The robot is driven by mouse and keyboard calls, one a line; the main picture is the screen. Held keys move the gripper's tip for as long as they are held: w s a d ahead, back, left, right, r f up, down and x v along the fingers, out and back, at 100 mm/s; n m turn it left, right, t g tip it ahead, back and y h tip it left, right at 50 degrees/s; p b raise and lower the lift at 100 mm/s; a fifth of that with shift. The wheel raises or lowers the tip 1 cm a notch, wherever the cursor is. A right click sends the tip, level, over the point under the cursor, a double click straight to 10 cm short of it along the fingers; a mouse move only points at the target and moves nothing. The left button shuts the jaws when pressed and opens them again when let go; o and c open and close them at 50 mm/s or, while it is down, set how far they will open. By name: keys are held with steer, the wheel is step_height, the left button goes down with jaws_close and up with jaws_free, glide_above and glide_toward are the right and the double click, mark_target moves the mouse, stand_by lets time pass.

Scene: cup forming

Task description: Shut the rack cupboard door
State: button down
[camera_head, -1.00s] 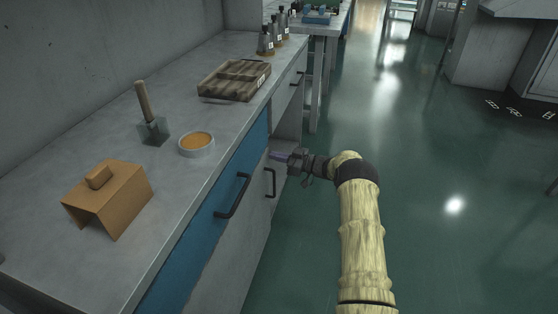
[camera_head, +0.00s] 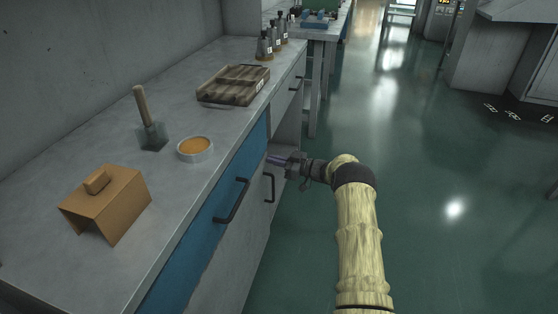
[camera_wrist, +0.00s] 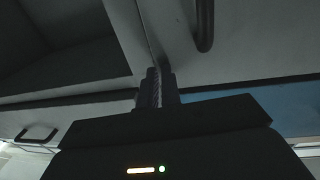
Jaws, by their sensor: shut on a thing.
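The rack cupboard door (camera_head: 252,222) is a pale grey panel below the blue drawer front, with a black bar handle (camera_head: 269,187). In the wrist view the door (camera_wrist: 245,45) fills the upper right, with its handle (camera_wrist: 204,25) at the top. A dark open recess (camera_wrist: 60,60) shows left of the door's edge. My gripper (camera_head: 277,160) is at the upper far edge of the door. In the wrist view my gripper (camera_wrist: 156,88) is shut on this edge, beside the handle. The exact grip is partly hidden, and how far the door stands open is hard to tell.
The blue drawer (camera_head: 200,250) has a black handle (camera_head: 232,200). On the counter are a brown box-like form (camera_head: 105,205), a trowel (camera_head: 150,130), an orange-filled dish (camera_head: 195,149), a wooden tray (camera_head: 233,85) and several bottles (camera_head: 265,47).

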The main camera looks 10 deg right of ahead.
steer(key=w+p+v, duration=0.1)
steer(key=p+v, duration=0.1)
steer(key=v, duration=1.2)
steer(key=shift+d+p, duration=0.35)
steer(key=shift+d, duration=0.15)
steer(key=shift+w+a+r, duration=0.1)
steer(key=shift+w+a, duration=0.05)
steer(key=shift+w, duration=0.15)
steer(key=w+a+r+m+t+h, duration=0.1)
steer(key=a+r+m+t+h, duration=0.1)
steer(key=r+m+h, duration=0.35)
steer(key=w+a+r+m+t+h, duration=0.2)
steer(key=r+h, duration=0.4)
steer(key=r, duration=0.2)
steer(key=s+a+f+m+g+h, duration=0.1)
steer(key=s+a+g, duration=0.3)
steer(key=s, duration=1)
steer(key=s+a+f+m+g+h, duration=0.1)
steer(key=s+a+g, duration=0.25)
steer(key=s, duration=0.95)
steer(key=s+a+m+g+h, duration=0.2)
steer(key=s+a+g, duration=0.15)
steer(key=s, duration=1.05)
step_height(320, 180, up, 37)
steer(key=p, duration=3.8)
steer(key=shift+w+r, duration=0.15)
steer(key=shift+w, duration=0.15)
